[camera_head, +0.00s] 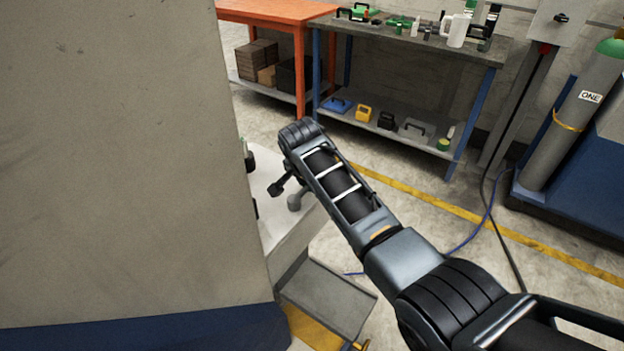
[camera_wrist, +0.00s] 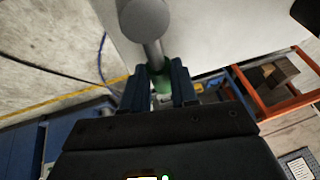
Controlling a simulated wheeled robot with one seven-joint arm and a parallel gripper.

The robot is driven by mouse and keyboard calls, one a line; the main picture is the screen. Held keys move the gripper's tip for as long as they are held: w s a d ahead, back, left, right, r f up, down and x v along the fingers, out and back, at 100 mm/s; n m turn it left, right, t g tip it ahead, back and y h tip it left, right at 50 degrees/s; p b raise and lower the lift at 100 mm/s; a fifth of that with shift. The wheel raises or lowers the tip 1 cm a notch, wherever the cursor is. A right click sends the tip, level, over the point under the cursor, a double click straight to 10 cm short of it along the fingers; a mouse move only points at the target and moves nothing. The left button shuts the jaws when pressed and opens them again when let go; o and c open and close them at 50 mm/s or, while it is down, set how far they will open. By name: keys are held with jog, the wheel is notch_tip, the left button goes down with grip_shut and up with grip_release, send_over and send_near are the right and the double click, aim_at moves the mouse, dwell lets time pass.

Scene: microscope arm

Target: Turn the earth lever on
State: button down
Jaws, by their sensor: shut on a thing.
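A grey lever with a rounded end (camera_wrist: 143,18) shows at the top middle of the wrist view. Its shaft runs down between the two dark fingers of my gripper (camera_wrist: 160,74), which are shut on it. No label on the lever can be read, and its contact with the fingers is partly hidden. In the head view, a grey lever-like part (camera_head: 296,200) and a dark one (camera_head: 274,188) stand out by the pale panel (camera_head: 264,172), below the end of my arm. My gripper's fingers cannot be made out there.
A large beige cabinet (camera_head: 120,150) fills the left of the head view, close to my arm. A grey workbench (camera_head: 410,40) and an orange table (camera_head: 275,12) stand behind. A gas cylinder (camera_head: 570,125) stands at right. Open floor lies between.

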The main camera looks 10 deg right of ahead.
jog(key=shift+s+d+m, duration=0.1)
jog(key=shift+d+m, duration=0.05)
jog(key=shift+m, duration=0.15)
jog(key=c, duration=0.9)
grip_release()
jog(key=shift+o, duration=0.2)
jog(key=v, duration=0.7)
jog(key=shift+r, duration=0.35)
jog(key=shift+s, duration=0.15)
